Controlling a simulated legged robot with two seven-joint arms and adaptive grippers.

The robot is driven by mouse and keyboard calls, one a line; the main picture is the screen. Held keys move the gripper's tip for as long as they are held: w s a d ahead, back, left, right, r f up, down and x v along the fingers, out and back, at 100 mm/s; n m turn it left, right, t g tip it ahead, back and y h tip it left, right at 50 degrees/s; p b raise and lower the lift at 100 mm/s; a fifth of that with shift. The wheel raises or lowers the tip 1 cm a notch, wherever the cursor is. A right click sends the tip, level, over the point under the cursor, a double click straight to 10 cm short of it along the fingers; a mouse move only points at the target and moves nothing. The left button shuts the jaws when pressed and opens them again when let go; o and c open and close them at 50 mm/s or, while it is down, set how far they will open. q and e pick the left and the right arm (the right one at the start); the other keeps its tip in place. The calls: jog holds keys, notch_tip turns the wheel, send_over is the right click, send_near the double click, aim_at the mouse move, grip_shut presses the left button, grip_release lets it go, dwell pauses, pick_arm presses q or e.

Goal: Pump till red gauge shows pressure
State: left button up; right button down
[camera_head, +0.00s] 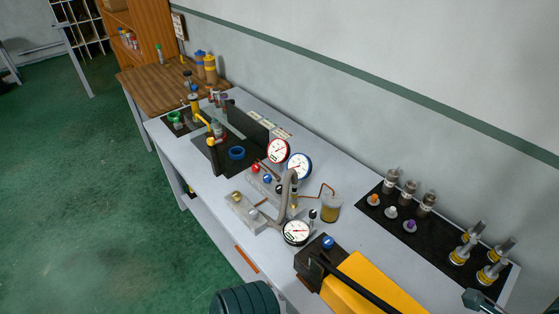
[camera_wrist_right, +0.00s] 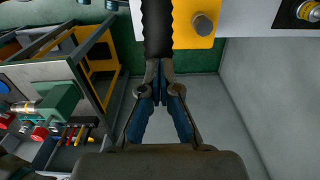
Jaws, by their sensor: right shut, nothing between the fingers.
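The red-rimmed gauge (camera_head: 278,151) stands upright near the middle of the workbench in the head view. Its needle is too small to read. A yellow pump (camera_head: 362,287) lies at the bench's front, with a long black lever (camera_head: 368,284) running above it and out of the bottom edge. In the right wrist view, my right gripper (camera_wrist_right: 158,70) is shut and empty, with its fingertips at the end of a black ribbed grip (camera_wrist_right: 158,28). I cannot tell whether they touch it. The yellow pump body (camera_wrist_right: 196,22) shows beside the grip. My left gripper is not in view.
A blue-rimmed gauge (camera_head: 299,167) stands beside the red one, and a black-rimmed gauge (camera_head: 296,232) is nearer the pump. A jar (camera_head: 331,208) stands right of them. A black mat (camera_head: 378,219) holds several metal fittings. The wall (camera_head: 420,70) runs behind the bench.

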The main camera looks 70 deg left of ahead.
jog(key=shift+w+d+f+b, duration=0.1)
jog(key=shift+d+f+b, duration=0.15)
jog(key=shift+f+b, duration=0.7)
jog(key=shift+d+f+b, duration=0.25)
jog(key=shift+f+b, duration=0.5)
jog(key=shift+f, duration=0.35)
jog(key=r+p, duration=0.1)
jog(key=r, duration=0.1)
jog(key=a+r+p, duration=0.1)
jog(key=r, duration=0.1)
jog(key=shift+p, duration=0.35)
jog(key=shift+s+a+r, duration=0.15)
jog(key=shift+s+r, duration=0.1)
jog(key=shift+r, duration=0.4)
notch_tip(320, 180, up, 5)
jog(key=p, duration=0.4)
jog(key=shift+r, duration=0.15)
